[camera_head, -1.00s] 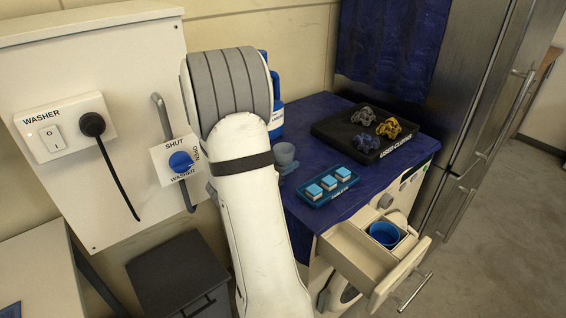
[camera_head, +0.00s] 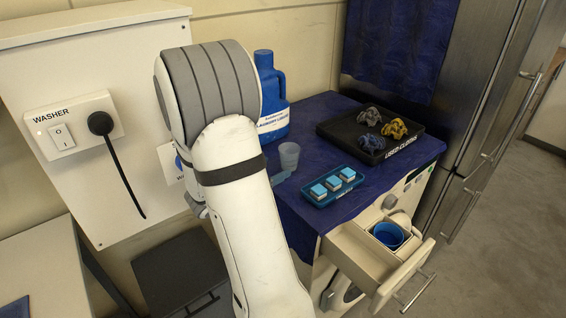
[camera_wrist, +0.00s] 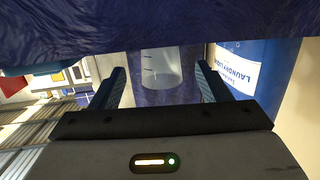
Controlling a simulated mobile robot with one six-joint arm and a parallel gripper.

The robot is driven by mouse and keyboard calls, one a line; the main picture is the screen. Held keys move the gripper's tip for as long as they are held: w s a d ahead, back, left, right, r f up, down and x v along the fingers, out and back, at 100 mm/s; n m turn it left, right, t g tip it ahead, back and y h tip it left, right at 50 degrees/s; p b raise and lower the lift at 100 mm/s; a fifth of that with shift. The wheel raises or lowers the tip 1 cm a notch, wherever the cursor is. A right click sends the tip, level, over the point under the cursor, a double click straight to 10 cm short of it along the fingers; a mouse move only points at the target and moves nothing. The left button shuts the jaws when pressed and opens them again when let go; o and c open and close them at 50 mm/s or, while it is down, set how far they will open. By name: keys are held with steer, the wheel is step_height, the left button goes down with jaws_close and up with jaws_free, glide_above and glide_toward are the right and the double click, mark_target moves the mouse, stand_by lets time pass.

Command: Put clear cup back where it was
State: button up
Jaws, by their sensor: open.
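The clear cup (camera_head: 289,155) stands upright on the blue-covered top, just right of the laundry liquid bottle (camera_head: 272,100). In the wrist view the clear cup (camera_wrist: 161,70) shows past my open fingers, in line with the space between them. My gripper (camera_wrist: 160,68) is open and empty, with one blue finger at each side of the picture's middle. In the head view my arm hides most of the gripper; a blue finger shows low and left of the cup, apart from it.
A blue tray (camera_head: 317,200) with several blue-and-white tablets lies in front of the cup. A black used-cloths tray (camera_head: 400,154) with 3 crumpled cloths stands behind right. An open drawer (camera_head: 345,250) holding a blue cup (camera_head: 388,235) juts out below. A steel cabinet (camera_head: 470,130) stands at right.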

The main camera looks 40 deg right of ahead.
steer(key=a, duration=0.5)
steer(key=shift+s+r, duration=0.1)
steer(key=shift+r, duration=0.3)
steer(key=shift+s, duration=0.1)
